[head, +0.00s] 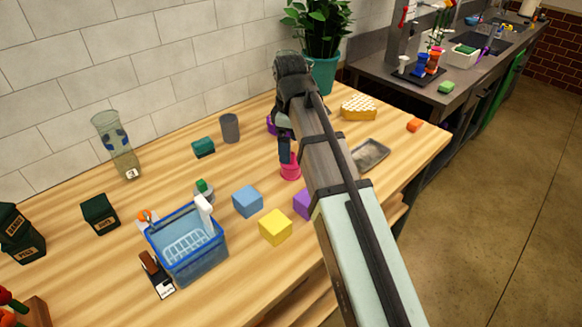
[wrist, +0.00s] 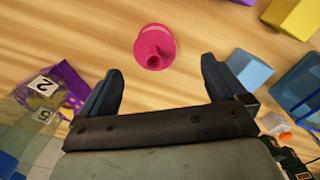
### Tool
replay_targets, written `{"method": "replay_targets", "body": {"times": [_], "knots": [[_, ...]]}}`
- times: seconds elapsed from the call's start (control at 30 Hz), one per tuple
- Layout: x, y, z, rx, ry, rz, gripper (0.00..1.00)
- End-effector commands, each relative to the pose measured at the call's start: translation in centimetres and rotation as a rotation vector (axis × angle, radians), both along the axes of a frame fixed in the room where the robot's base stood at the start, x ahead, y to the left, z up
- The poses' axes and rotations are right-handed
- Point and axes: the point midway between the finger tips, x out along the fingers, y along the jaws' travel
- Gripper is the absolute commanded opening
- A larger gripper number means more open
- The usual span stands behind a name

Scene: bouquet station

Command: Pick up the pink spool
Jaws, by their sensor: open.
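The pink spool (head: 290,167) stands on the wooden table in the head view, partly covered by my gripper and arm. In the wrist view the pink spool (wrist: 155,47) shows whole, seen from above with the dark hole in its top. My gripper (head: 285,155) is above the table beside the spool. In the wrist view my gripper (wrist: 160,82) has its two dark fingers wide apart with nothing between them. The spool lies just beyond the fingertips, roughly centred between them.
Near the spool are a blue block (head: 247,201), a yellow block (head: 275,227) and a purple block (head: 302,204), partly hidden by my arm. A blue basket (head: 190,262) stands front left. A grey cup (head: 229,128) and a metal tray (head: 371,154) flank the spool.

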Motion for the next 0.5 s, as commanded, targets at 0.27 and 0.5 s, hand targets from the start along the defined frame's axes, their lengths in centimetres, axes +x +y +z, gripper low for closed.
{"method": "replay_targets", "body": {"times": [0.27, 0.5], "knots": [[0.0, 0.0, -3.2, 0.000, 0.000, 0.000, 0.98], [0.1, 0.0, -3.9, 0.001, 0.000, 0.000, 0.98]]}}
